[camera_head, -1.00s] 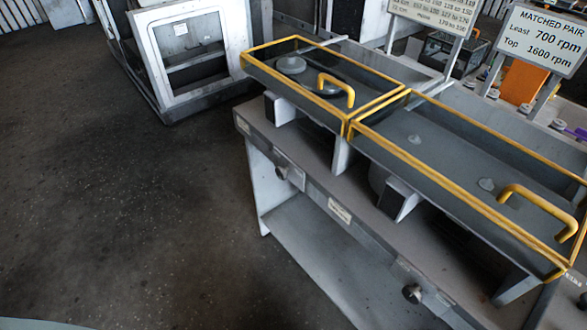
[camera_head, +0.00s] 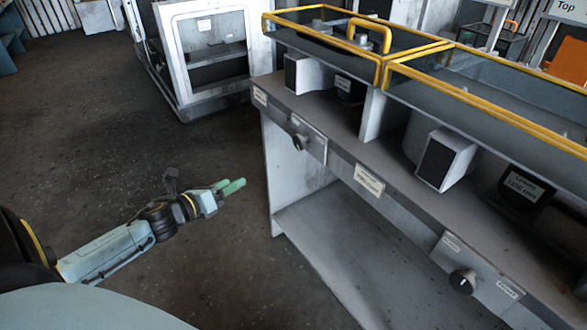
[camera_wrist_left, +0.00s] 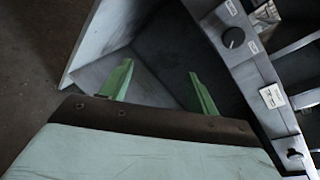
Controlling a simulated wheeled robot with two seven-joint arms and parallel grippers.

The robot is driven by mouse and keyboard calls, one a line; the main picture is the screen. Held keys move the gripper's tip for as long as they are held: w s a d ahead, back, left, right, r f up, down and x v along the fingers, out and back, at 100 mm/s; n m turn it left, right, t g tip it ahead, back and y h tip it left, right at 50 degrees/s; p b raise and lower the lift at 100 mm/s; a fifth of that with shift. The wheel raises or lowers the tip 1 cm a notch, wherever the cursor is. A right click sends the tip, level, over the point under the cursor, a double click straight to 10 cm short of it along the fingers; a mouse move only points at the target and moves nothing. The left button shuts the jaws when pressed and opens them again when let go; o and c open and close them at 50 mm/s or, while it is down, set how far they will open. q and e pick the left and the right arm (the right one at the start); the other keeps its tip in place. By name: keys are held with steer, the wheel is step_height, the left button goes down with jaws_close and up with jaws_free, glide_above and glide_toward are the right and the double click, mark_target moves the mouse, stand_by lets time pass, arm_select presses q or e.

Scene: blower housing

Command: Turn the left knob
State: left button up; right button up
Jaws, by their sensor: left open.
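The left knob (camera_head: 300,141) is a dark round knob on the front rail of the grey bench, near its left end. It also shows in the left wrist view (camera_wrist_left: 233,37), at the upper right. My left gripper (camera_head: 233,185) has green fingers and is open and empty. It is in front of the bench, left of and lower than the left knob in the head view, and apart from it. In the left wrist view its spread fingers (camera_wrist_left: 160,69) have nothing between them. My right gripper is not in view.
A second knob (camera_head: 463,281) sits farther right on the rail, with a label plate (camera_head: 370,180) between the knobs. Yellow-edged covers (camera_head: 383,66) stand above the bench. A white framed cabinet (camera_head: 168,60) is behind. The floor at left is clear.

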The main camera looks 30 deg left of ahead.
mark_target(297, 144)
arm_select(q)
steer(key=w+d+r+m+h+b, duration=0.25)
steer(key=d+r+m+h, duration=0.3)
steer(key=r+m, duration=0.4)
steer(key=shift+m+t+y, duration=0.25)
steer(key=shift+m+t, duration=0.15)
steer(key=shift+m, duration=0.05)
steer(key=x, duration=0.3)
steer(key=b+x, duration=0.1)
steer(key=x, duration=0.2)
steer(key=b+x, duration=0.1)
steer(key=x, duration=0.3)
steer(key=shift+d+f, duration=0.35)
steer(key=shift+d, duration=0.05)
steer(key=shift+x, duration=1.1)
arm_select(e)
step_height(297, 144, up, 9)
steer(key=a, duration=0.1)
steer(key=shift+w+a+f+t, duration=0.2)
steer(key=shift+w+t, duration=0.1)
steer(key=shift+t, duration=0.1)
arm_select(q)
steer(key=shift+d+f, duration=0.1)
steer(key=c, duration=1)
